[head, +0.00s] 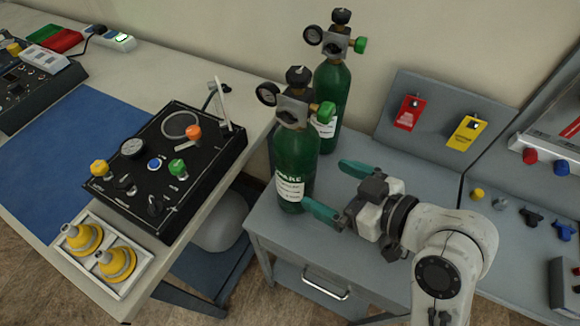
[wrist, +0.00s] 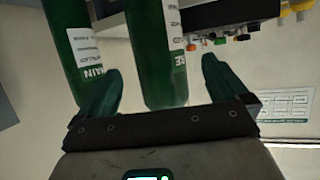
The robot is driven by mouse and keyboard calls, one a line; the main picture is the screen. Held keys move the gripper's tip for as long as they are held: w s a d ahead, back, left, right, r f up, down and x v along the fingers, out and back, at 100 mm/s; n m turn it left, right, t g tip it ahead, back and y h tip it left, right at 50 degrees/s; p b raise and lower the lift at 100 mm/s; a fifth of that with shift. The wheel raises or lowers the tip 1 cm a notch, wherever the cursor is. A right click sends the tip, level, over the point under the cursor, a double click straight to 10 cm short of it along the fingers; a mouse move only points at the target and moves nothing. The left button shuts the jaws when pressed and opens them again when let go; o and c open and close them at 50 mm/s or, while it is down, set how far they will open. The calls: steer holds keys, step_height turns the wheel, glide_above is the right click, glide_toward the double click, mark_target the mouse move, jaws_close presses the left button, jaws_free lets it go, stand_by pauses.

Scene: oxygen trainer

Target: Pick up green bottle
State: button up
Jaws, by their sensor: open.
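Two green bottles with regulators on top stand upright on the grey bench. The nearer bottle (head: 294,155) has a white label ending in "ARE". The farther bottle (head: 331,85) stands behind it, partly hidden. My gripper (head: 330,188) is open, low and right of the nearer bottle, with its teal fingers pointing toward the bottles. In the wrist view, the nearer bottle (wrist: 154,50) appears between the fingers of my gripper (wrist: 160,65). The farther bottle (wrist: 68,40), labelled "MAIN", appears left of them. I cannot tell whether a finger touches a bottle.
A black control panel (head: 150,165) and a tray (head: 75,255) with yellow fittings lie on the left table. A board (head: 440,118) with red and yellow tags stands behind on the right. Small coloured fittings (head: 530,217) lie right of my arm.

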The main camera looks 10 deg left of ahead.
mark_target(313, 173)
steer(key=p+x, duration=0.1)
steer(key=x, duration=0.7)
steer(key=shift+w+a+f, duration=0.1)
steer(key=shift+w, duration=0.25)
steer(key=c, duration=1.8)
steer(key=shift+r, duration=0.35)
